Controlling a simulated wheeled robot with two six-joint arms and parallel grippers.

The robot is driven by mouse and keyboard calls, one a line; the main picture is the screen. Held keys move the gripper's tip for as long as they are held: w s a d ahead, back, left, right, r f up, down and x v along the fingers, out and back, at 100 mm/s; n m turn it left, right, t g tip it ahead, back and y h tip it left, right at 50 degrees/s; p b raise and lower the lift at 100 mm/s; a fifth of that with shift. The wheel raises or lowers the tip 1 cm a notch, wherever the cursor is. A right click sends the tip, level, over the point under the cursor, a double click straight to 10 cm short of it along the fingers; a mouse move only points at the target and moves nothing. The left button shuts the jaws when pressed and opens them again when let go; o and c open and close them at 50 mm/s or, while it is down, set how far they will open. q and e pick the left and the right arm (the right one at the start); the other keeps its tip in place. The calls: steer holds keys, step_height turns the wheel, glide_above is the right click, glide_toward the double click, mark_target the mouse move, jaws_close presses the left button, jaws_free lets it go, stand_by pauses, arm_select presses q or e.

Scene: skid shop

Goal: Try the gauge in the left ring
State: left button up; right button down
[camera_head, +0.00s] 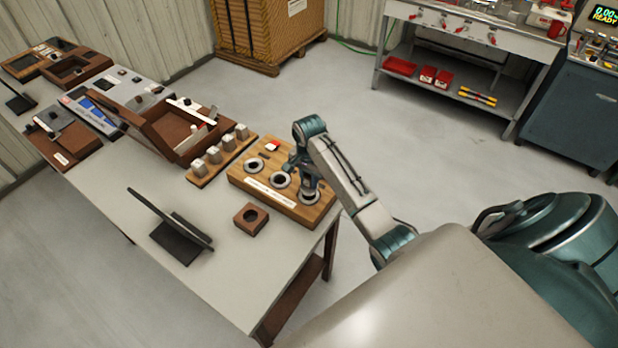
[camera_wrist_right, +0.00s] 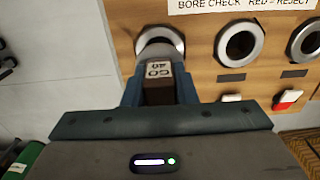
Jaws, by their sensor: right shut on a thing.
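My right gripper (camera_head: 308,184) is at the end ring of the wooden bore-check board (camera_head: 238,178). In the wrist view the gripper (camera_wrist_right: 160,88) is shut on a dark brown gauge (camera_wrist_right: 159,88) with a pale "GO 40" label. The ring (camera_wrist_right: 160,42) in front of the gauge is leftmost in the wrist view; the same ring (camera_head: 309,196) is rightmost in the head view. I cannot tell whether the gauge's tip is inside its bore. The middle ring (camera_head: 281,180) and far ring (camera_head: 255,165) look empty. My left gripper is not in view.
A brown block with a hole (camera_head: 251,217) and a dark stand (camera_head: 180,240) are on the table. A row of grey-topped pegs (camera_head: 214,154) and an open brown box (camera_head: 165,128) stand beyond the board. A red-and-white piece (camera_wrist_right: 288,99) sits on the board.

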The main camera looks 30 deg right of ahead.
mark_target(309, 187)
steer(key=shift+r+p, duration=0.1)
steer(key=shift+p, duration=0.3)
stand_by(0.3)
steer(key=shift+f+b, duration=0.45)
steer(key=shift+f, duration=1.65)
stand_by(2.0)
stand_by(0.7)
steer(key=shift+r+p, duration=0.45)
steer(key=shift+r, duration=4.05)
